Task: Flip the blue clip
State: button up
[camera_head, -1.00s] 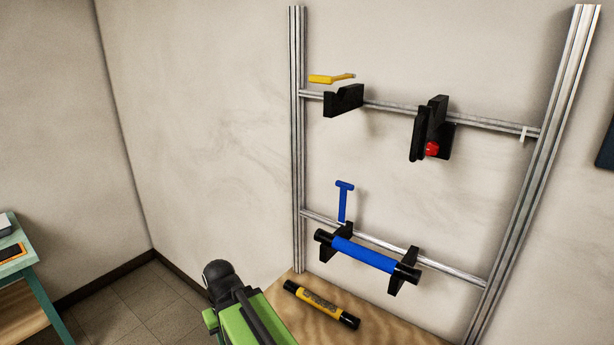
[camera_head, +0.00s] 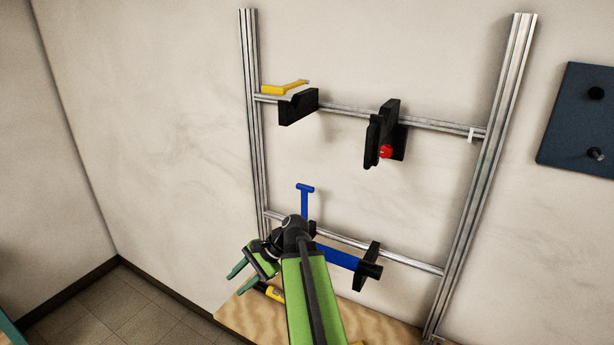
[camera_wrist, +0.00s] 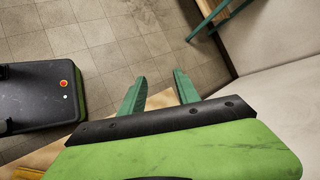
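The blue clip (camera_head: 305,198) is a T-shaped blue handle standing upright above the left end of the lower rail in the head view. A blue tube with black ends (camera_head: 338,257) lies across black holders on that rail, and my arm hides its left part. My gripper (camera_head: 237,281) is to the lower left of the clip, apart from it, with its two green fingers spread and nothing between them. The wrist view also shows the open fingers (camera_wrist: 158,92) over the floor. The clip is not in the wrist view.
A yellow clip (camera_head: 285,88) is at the upper left holder (camera_head: 298,107). A red knob (camera_head: 386,151) is on the upper right holder. A yellow and black tube (camera_head: 271,293) on the wooden top (camera_head: 235,312) is mostly hidden by my arm. A dark panel (camera_head: 575,115) hangs at right.

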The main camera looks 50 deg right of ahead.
jog(key=s+d+r+m+t+p, duration=0.1)
jog(key=s+d+r+m+t, duration=0.2)
jog(key=d+r+m, duration=0.4)
jog(key=s+d+r+m+t+p, duration=0.15)
jog(key=s+d+r+t, duration=0.3)
jog(key=d, duration=0.55)
jog(key=m+t+h+p, duration=0.1)
jog(key=m+t+h, duration=0.2)
jog(key=m+t, duration=0.35)
send_near(305, 185)
jog(key=shift+m+g, duration=0.9)
jog(key=x, duration=0.6)
jog(key=r+x, duration=0.1)
jog(key=x, duration=0.2)
jog(key=shift+w+a+r, duration=0.1)
jog(key=shift+w, duration=0.3)
jog(key=shift+c, duration=0.5)
grip_shut()
